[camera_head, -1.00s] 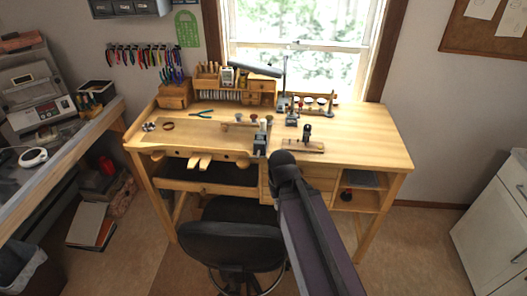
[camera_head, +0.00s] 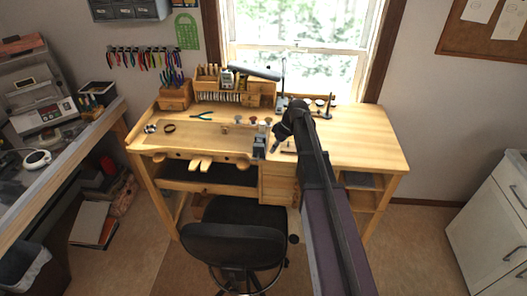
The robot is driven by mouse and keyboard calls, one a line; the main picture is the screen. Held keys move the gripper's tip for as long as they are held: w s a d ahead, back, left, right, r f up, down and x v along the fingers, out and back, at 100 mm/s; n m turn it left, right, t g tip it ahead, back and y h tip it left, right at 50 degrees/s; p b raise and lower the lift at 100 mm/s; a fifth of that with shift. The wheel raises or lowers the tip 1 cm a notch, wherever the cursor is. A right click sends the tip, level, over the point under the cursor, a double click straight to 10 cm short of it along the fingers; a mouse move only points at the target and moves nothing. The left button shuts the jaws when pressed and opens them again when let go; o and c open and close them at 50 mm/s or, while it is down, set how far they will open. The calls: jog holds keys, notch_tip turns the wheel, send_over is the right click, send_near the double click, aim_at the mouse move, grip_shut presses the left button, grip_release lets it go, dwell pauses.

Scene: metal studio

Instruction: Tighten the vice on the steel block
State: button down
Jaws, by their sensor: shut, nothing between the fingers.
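The small grey vice (camera_head: 259,147) is at the front edge of the wooden workbench (camera_head: 365,140), right of the bench's centre cut-out. A steel block in its jaws is too small to make out. The vice handle cannot be made out clearly either. My arm covers part of the bench top to the right.
A black stool (camera_head: 240,232) stands in front of the bench. Pliers (camera_head: 202,116), small knobbed tools (camera_head: 252,120) and a wooden organiser (camera_head: 225,88) are on the bench. A stand with lenses (camera_head: 322,103) is at the back. The right end of the top is clear.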

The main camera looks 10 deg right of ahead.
jog(key=w+d+r+n+y+p, duration=0.1)
jog(key=w+d+r+n+y, duration=0.1)
jog(key=w, duration=0.5)
jog(key=shift+w+d+r+n+t, duration=0.3)
jog(key=shift+d+r+n, duration=0.3)
jog(key=shift+n, duration=0.2)
jog(key=shift+f, duration=0.1)
jog(key=b, duration=0.9)
send_over(259, 159)
jog(key=d, duration=0.2)
jog(key=f, duration=0.8)
jog(key=shift+a+f, duration=0.2)
jog(key=shift+a, duration=0.05)
jog(key=shift+s+d+f+b, duration=0.15)
jog(key=shift+s+f+b, duration=0.1)
jog(key=shift+f+b, duration=0.55)
jog(key=shift+s+d+f+b, duration=0.2)
jog(key=shift+f+b, duration=0.45)
jog(key=shift+f, duration=0.25)
jog(key=shift+a, duration=0.1)
